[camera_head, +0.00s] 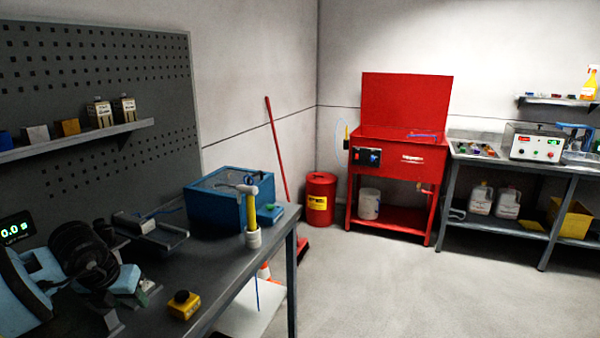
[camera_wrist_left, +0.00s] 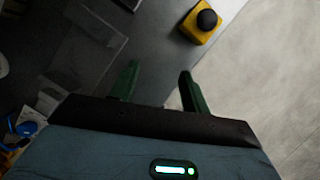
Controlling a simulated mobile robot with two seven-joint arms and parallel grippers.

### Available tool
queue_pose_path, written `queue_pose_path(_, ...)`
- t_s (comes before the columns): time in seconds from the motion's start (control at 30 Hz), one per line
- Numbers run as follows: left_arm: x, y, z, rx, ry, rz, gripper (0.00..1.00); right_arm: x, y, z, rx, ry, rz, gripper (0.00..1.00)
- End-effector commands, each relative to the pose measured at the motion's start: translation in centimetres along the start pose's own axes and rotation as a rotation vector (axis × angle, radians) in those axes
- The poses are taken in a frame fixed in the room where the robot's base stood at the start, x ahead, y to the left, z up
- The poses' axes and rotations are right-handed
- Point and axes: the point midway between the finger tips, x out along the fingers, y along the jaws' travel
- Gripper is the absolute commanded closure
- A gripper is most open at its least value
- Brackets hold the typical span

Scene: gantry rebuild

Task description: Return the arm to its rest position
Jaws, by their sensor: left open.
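My left gripper (camera_head: 148,287) is low over the near left part of the grey workbench (camera_head: 215,262), beside a yellow box with a black button (camera_head: 184,306). In the left wrist view, the two dark green fingers of my left gripper (camera_wrist_left: 159,77) stand apart with nothing between them. The yellow button box (camera_wrist_left: 201,20) lies beyond the fingertips there, apart from them. My arm comes in from the left edge and partly hides the bench. My right gripper is not in view.
A pegboard shelf (camera_head: 75,140) overhangs the left side. Open floor (camera_head: 370,290) lies right of the bench.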

Motion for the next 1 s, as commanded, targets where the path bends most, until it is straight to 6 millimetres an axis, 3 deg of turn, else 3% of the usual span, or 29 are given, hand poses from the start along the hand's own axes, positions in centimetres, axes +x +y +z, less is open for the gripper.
queue_pose_path(0.07, 0.0, 0.0, 0.0, 0.0, 0.0, 0.0, 0.53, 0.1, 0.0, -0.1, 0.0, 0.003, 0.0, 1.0)
queue_pose_path(0.37, 0.5, -10.4, 0.0, 0.112, 0.006, -0.145, 0.53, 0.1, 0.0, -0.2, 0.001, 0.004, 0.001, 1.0)
queue_pose_path(0.67, -0.4, -20.3, -1.1, 0.219, 0.012, -0.283, 0.53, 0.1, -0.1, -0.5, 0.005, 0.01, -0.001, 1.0)
queue_pose_path(0.7, -0.5, -21.5, -1.4, 0.23, 0.015, -0.303, 0.53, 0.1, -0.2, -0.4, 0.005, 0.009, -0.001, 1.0)
queue_pose_path(0.8, 0.8, -22.5, -3.9, 0.21, 0.07, -0.423, 0.53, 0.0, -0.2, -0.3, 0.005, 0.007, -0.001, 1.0)
queue_pose_path(1.0, 1.6, -25.7, -8.2, 0.149, 0.154, -0.684, 0.53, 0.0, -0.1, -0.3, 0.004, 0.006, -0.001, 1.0)
